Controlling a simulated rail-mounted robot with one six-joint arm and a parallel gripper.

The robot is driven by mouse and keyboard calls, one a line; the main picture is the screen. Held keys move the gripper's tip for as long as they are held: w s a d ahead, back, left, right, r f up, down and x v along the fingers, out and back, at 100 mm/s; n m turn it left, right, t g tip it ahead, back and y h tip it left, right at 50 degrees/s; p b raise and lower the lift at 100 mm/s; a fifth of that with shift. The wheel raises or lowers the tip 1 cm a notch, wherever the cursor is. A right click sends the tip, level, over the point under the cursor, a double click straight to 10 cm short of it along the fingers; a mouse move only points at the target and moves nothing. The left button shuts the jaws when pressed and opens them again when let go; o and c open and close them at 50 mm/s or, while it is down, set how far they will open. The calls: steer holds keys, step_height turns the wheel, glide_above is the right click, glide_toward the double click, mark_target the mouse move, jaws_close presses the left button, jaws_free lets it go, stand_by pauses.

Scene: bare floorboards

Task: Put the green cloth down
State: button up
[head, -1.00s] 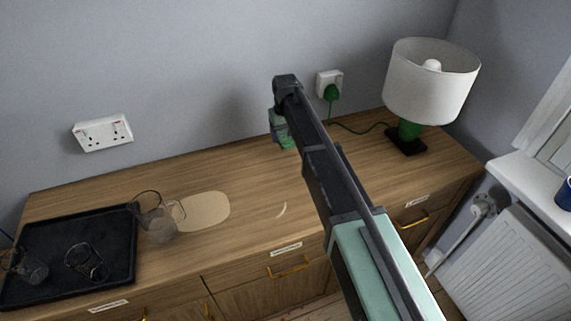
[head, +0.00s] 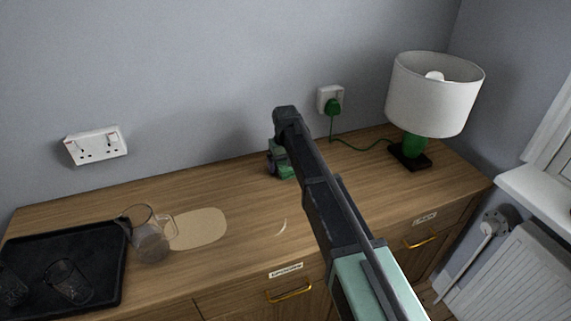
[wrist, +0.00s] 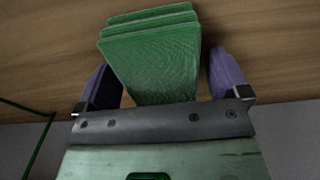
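The green cloth (wrist: 158,62) shows in the wrist view as a folded stack of several flat layers. It lies between the two purple fingers of my gripper (wrist: 162,75). Its lower end is hidden behind the dark plate of my gripper. A narrow strip of wood shows between the cloth and the right finger; the left finger is very close to the cloth's edge. In the head view my gripper (head: 279,168) is low near the back of the wooden sideboard, with a bit of green at it, partly hidden by my arm. Whether the cloth touches the top is unclear.
The sideboard (head: 240,190) has a pale oval patch (head: 200,229) and a glass jug (head: 150,238) at left. A black tray (head: 100,245) with glasses is farther left. A lamp (head: 435,95) stands at right, its green cable (head: 360,148) running to a wall socket. Clear wood surrounds my gripper.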

step_height(320, 180, up, 13)
steer(key=p, duration=1.3)
steer(key=s+d+m, duration=0.2)
steer(key=s+d, duration=0.8)
steer(key=s, duration=0.4)
steer(key=s+d+m, duration=0.2)
steer(key=s+d, duration=0.9)
steer(key=s, duration=0.4)
steer(key=shift+s+d+f+m+b, duration=0.15)
steer(key=shift+d+f+m+b, duration=0.15)
steer(key=shift+m+b, duration=0.1)
steer(key=shift+o, duration=0.5)
